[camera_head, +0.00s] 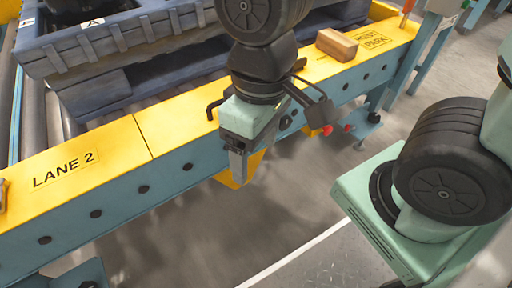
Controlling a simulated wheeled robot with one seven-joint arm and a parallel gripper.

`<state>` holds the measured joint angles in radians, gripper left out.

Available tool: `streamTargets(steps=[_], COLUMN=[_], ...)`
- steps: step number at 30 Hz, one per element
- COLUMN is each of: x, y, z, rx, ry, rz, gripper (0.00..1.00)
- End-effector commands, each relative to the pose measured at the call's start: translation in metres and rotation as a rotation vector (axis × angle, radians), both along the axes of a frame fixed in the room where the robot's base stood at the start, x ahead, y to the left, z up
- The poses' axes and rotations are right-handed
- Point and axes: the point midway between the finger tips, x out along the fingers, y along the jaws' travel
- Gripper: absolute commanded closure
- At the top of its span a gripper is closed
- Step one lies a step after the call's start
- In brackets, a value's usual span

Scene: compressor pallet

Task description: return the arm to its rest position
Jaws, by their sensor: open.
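My gripper (238,165) hangs fingers-down from my arm at the upper middle of the head view. It is in front of the blue side of the conveyor beam (165,172). The fingers are open, and I see nothing held between them. A yellow part (229,179) shows just behind and beside the fingertips. I cannot tell whether they touch it. My arm's upper links run out of the top of the view, and my green base with its black joint is at the right.
The beam's yellow top reads "LANE 2" and "HOIST PARK". A wooden block (337,44) lies near the latter. A dark blue pallet (104,45) stands on rollers behind. Grey floor lies open in front.

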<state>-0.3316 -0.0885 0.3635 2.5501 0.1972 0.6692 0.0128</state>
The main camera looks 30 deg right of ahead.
Motion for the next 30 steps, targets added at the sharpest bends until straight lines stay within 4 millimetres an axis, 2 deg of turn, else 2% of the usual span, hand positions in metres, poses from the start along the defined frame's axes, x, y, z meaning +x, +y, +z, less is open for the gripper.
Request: streamTargets(steps=[2,5,13,17,20,23,30], x=[-0.006,-0.008,-0.008,-0.008,-0.008,-0.008,-0.008], y=[0.004,0.005,0.005,0.005,0.005,0.005,0.005], z=[0.002,0.002,0.003,0.010,0.025,0.049,0.124], rx=[-0.014,-0.023,-0.024,-0.025,-0.024,-0.024,-0.024], ry=[-0.037,-0.057,-0.057,-0.057,-0.057,-0.056,-0.056], rz=[0.092,0.140,0.142,0.140,0.140,0.139,0.139], gripper=[0.26,0.26,0.26,0.26,0.26,0.26,0.26])
